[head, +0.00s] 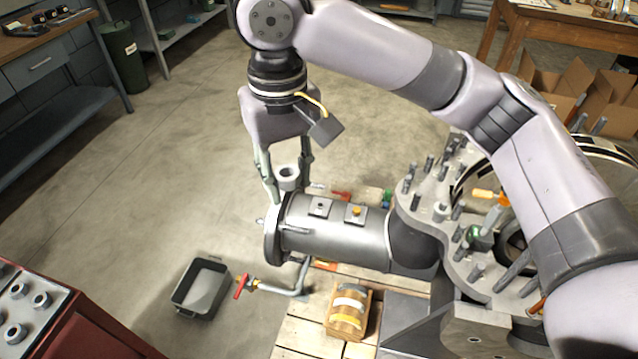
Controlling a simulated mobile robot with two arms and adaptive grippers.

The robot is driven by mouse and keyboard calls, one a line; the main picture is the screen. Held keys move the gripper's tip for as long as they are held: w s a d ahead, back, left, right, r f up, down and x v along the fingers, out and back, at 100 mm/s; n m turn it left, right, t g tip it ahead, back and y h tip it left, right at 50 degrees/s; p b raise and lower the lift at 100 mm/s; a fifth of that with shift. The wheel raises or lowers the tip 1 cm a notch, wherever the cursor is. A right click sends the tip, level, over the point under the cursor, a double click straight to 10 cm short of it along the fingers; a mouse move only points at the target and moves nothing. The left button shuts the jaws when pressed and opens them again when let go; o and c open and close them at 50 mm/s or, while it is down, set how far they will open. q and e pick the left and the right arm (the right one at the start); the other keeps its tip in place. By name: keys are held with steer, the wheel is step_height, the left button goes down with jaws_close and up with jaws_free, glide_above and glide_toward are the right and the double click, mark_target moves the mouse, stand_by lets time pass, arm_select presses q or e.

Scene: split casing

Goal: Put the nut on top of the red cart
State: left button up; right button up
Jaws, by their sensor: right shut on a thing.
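My right gripper (287,179) points down from the arm across the top of the head view. Its two fingers are shut on a grey metal nut (289,173), whose hole faces up. The nut is in front of the flange end of the grey pipe (340,231); I cannot tell how far above it. The red cart (82,336) is at the lower left, partly cut off by the frame. Several similar nuts (41,299) stand on its grey top. My left gripper is out of view.
The big casing (432,207) with upright studs fills the right side. A dark bin (182,298) stands on the floor between cart and pipe, near a red-handled valve (242,287). A wooden block with rolls (333,326) rests on the pallet.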

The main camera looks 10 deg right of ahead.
steer(key=w+a+m, duration=0.2)
steer(key=w+a, duration=0.2)
steer(key=a, duration=0.1)
steer(key=s+d+f+n, duration=0.1)
steer(key=d+f+n, duration=0.1)
steer(key=f+n, duration=0.3)
steer(key=s+d+f+n, duration=0.2)
steer(key=f+n, duration=0.3)
steer(key=n, duration=0.7)
steer(key=shift+d, duration=0.55)
